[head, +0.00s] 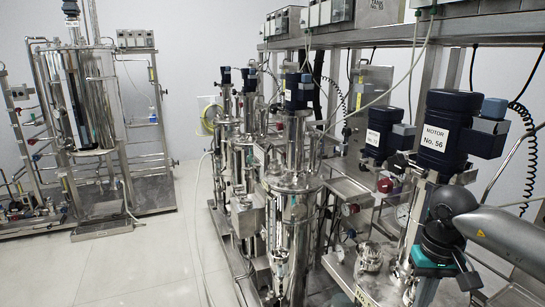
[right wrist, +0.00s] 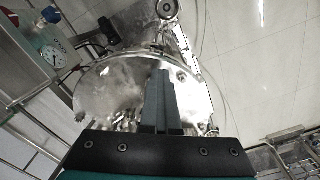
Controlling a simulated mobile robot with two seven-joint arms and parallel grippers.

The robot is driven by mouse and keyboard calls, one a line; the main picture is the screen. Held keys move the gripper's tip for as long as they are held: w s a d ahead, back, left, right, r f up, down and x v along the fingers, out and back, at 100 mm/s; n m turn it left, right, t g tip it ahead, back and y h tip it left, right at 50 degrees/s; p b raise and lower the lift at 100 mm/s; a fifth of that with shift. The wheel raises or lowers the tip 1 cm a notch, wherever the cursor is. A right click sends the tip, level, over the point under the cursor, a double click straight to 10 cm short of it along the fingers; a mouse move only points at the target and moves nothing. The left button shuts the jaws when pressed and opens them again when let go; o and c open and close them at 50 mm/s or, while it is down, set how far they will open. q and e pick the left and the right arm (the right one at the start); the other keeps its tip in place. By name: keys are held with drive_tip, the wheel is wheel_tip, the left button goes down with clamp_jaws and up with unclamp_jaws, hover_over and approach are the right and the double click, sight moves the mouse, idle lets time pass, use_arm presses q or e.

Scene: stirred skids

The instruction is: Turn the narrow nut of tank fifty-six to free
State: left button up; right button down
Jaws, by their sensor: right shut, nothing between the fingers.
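The dark blue motor labelled No. 56 (head: 448,135) stands at the right in the head view. My right arm crosses in front of the steelwork below it and hides much of what is there. The teal part of my right gripper shows low at the right; its fingers cannot be made out there. In the right wrist view my right gripper (right wrist: 161,75) is shut and empty, its fingers over a shiny round steel lid (right wrist: 105,85). Small fittings sit around the lid's rim. I cannot tell which is the narrow nut. My left gripper is not in view.
Several steel tanks (head: 290,215) with motors stand in a row in the middle. A steel frame (head: 335,38) with cables runs above. A pressure gauge (right wrist: 53,57) is left of the lid. Another skid (head: 92,100) stands at the far left, with clear floor (head: 165,260) between.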

drive_tip(key=shift+d+r, duration=0.1)
drive_tip(key=shift+d, duration=0.4)
drive_tip(key=shift+d+b, duration=0.3)
drive_tip(key=shift+s+d, duration=0.1)
drive_tip(key=shift+s, duration=0.2)
wheel_tip(320, 180, up, 6)
drive_tip(key=p, duration=0.4)
